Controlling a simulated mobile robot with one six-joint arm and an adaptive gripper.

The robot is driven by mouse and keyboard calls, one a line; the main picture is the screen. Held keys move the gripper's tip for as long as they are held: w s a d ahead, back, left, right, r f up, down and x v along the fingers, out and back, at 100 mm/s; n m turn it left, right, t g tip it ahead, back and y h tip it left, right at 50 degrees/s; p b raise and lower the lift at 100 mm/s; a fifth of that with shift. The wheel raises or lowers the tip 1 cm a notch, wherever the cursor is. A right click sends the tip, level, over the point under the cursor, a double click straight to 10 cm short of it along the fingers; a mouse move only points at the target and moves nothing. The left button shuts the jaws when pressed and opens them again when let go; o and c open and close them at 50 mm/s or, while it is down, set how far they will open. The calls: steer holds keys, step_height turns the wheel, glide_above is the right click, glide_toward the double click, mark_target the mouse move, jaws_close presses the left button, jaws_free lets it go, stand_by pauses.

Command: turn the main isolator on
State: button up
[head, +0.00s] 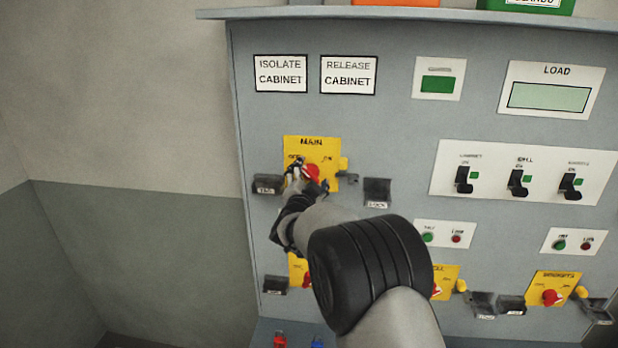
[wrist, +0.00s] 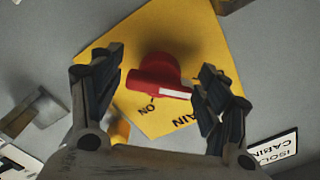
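The main isolator is a red rotary knob (head: 311,172) on a yellow plate (head: 318,145) marked MAIN, at the left of the grey cabinet. In the wrist view the red knob (wrist: 155,74) has a white pointer mark aimed right, towards one finger and away from the ON label (wrist: 150,108). My gripper (head: 301,173) is at the knob and hides part of it in the head view. In the wrist view my gripper (wrist: 157,70) is open, one finger on each side of the knob. I cannot tell whether the right finger touches it.
Small dark holders (head: 268,185) and (head: 377,191) sit on either side of the plate. Lower yellow isolators, one marked with a red knob (head: 551,297), lie below. Black switches (head: 463,180) are to the right. The wall at left is bare.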

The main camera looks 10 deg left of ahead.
steer(key=c, duration=0.9)
steer(key=shift+o, duration=0.2)
steer(key=shift+b, duration=0.5)
steer(key=m+b, duration=0.3)
steer(key=b, duration=0.1)
steer(key=shift+f, duration=0.2)
steer(key=m+b, duration=0.2)
steer(key=b, duration=0.2)
steer(key=shift+m, duration=0.3)
steer(key=m+b, duration=0.6)
steer(key=shift+r, duration=0.2)
steer(key=m+b, duration=0.3)
steer(key=m, duration=0.3)
steer(key=shift+r+b, duration=0.15)
steer(key=shift+b, duration=0.25)
steer(key=shift+m, duration=0.3)
